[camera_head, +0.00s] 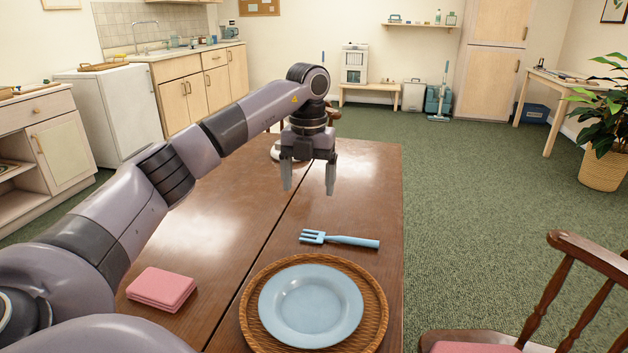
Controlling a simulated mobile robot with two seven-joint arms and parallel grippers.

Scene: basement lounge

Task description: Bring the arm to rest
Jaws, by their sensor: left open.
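My left gripper (309,178) hangs over the far part of the wooden table (225,225), pointing down. Its two fingers are spread apart with nothing between them. My left arm comes in from the lower left and reaches across the table. A light blue fork (340,240) lies on the table, nearer than the gripper and apart from it. A light blue plate (310,306) sits on a round woven mat (257,330) at the near edge. My right gripper is not in view.
A folded pink napkin (162,289) lies at the table's near left. A wooden chair (560,290) stands at the right. Green carpet (470,190) is open beyond the table's right side.

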